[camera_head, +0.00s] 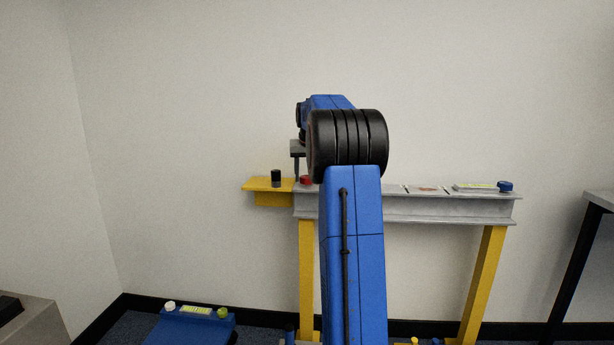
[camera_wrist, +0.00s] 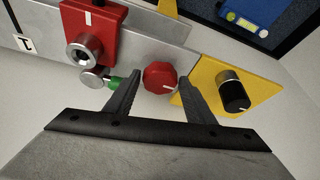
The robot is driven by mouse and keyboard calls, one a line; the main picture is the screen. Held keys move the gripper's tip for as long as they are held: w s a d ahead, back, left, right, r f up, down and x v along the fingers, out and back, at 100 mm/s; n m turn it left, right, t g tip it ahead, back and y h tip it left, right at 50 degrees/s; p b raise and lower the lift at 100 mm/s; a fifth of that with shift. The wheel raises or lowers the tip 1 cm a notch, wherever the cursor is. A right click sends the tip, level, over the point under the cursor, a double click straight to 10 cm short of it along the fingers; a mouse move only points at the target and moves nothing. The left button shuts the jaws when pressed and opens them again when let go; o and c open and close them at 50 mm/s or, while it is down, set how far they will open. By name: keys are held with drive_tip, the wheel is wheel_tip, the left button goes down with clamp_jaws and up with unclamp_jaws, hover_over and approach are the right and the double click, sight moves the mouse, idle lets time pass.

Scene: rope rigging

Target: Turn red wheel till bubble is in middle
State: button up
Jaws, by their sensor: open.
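The red wheel (camera_wrist: 160,77) has a pale mark on its face and sits on the grey beam in the wrist view. It also shows in the head view, as a small red knob (camera_head: 306,180) at the beam's left end. My gripper (camera_wrist: 162,74) is open, with one finger on each side of the red wheel; I cannot tell whether they touch it. Another vial (camera_head: 196,310) is on the blue box on the floor. The bubble is too small to make out in either.
A black knob (camera_wrist: 234,91) stands on a yellow plate (camera_wrist: 262,100) right of the wheel. A red block (camera_wrist: 95,25) with a silver knob is at upper left, with a green piece (camera_wrist: 113,83) below. A blue knob (camera_head: 505,186) is at the beam's right end.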

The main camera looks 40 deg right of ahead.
drive_tip(key=shift+c, duration=0.3)
drive_tip(key=c, duration=0.7)
drive_tip(key=shift+m, duration=0.3)
drive_tip(key=m, duration=0.1)
drive_tip(key=m+g+h, duration=0.1)
drive_tip(key=m, duration=0.3)
drive_tip(key=shift+w+a+g, duration=0.2)
drive_tip(key=shift+w+g, duration=0.1)
drive_tip(key=shift+g, duration=0.1)
drive_tip(key=m+g, duration=0.1)
drive_tip(key=m, duration=0.2)
drive_tip(key=m+g, duration=0.1)
drive_tip(key=m, duration=0.2)
drive_tip(key=shift+w+h, duration=0.2)
drive_tip(key=shift+h, duration=0.1)
drive_tip(key=o, duration=0.8)
drive_tip(key=shift+c, duration=0.2)
